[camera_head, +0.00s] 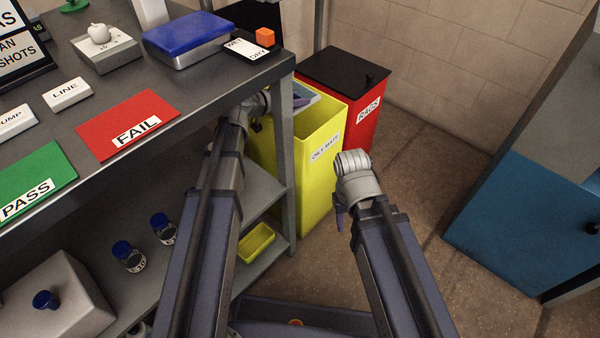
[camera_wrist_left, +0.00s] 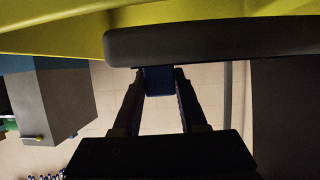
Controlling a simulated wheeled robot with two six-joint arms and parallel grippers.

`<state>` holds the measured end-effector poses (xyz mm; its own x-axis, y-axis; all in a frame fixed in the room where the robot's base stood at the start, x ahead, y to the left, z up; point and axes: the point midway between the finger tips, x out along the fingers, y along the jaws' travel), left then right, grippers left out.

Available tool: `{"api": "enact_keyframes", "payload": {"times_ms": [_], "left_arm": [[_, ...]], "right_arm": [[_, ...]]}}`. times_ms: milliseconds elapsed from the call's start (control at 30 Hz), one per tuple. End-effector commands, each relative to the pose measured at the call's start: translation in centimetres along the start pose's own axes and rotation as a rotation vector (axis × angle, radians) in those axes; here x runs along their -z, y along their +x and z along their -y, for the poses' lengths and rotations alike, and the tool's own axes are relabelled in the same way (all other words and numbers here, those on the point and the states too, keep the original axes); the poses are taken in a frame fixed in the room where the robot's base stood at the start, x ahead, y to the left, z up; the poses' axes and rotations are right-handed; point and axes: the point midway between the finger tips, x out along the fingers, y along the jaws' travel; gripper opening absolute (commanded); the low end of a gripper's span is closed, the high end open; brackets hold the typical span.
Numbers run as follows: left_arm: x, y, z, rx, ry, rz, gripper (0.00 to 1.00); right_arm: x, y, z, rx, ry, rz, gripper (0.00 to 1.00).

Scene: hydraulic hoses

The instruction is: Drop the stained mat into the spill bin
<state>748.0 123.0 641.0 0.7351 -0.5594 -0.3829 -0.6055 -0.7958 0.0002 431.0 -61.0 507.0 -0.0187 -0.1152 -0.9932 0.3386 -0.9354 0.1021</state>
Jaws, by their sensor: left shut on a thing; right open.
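The yellow spill bin (camera_head: 320,182), labelled OILY MATS, stands open beside the bench. My left gripper (camera_head: 300,100) is at its mouth, partly hidden by the bin wall and the bench. It is shut on the stained mat (camera_head: 306,93), of which a pale grey-green part shows at the bin's far-left rim. I cannot tell how deep the mat hangs. In the left wrist view, the left fingers (camera_wrist_left: 160,78) point toward a dark slab below yellow bin surfaces (camera_wrist_left: 60,40). My right gripper (camera_head: 340,218) is open, mostly hidden by its own wrist, in front of the bin.
A red bin (camera_head: 352,92) labelled RAGS, with a black lid, stands behind the yellow one. The bench edge and its leg (camera_head: 287,165) are close to my left arm. A blue cabinet (camera_head: 525,225) stands at right, with free floor between.

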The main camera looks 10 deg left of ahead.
Motion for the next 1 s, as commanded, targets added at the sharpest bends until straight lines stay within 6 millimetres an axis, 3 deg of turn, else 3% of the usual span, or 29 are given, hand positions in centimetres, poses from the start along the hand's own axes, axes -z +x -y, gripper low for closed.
{"api": "enact_keyframes", "payload": {"times_ms": [267, 300, 600, 867, 1000], "left_arm": [[-0.2, 0.1, 0.0, 0.0, 0.0, 0.0, 0.0], [-0.2, 0.1, 0.0, 0.0, 0.0, 0.0, 0.44], [-0.2, 0.1, 0.0, 0.0, 0.0, 0.0, 0.77], [-0.2, -0.1, 0.0, 0.0, 0.0, 0.0, 0.77], [0.0, -1.8, -0.1, 0.001, -0.002, 0.0, 0.77]], "right_arm": [[0.0, 0.2, 0.0, 0.001, -0.001, 0.0, 0.5], [0.0, 0.2, 0.0, 0.001, -0.001, 0.0, 0.5], [0.0, 0.2, 0.0, 0.001, -0.001, 0.0, 0.5], [0.0, 0.1, 0.0, 0.001, -0.001, 0.0, 0.5], [0.0, -0.6, -0.1, 0.0, 0.001, 0.0, 0.5]]}}
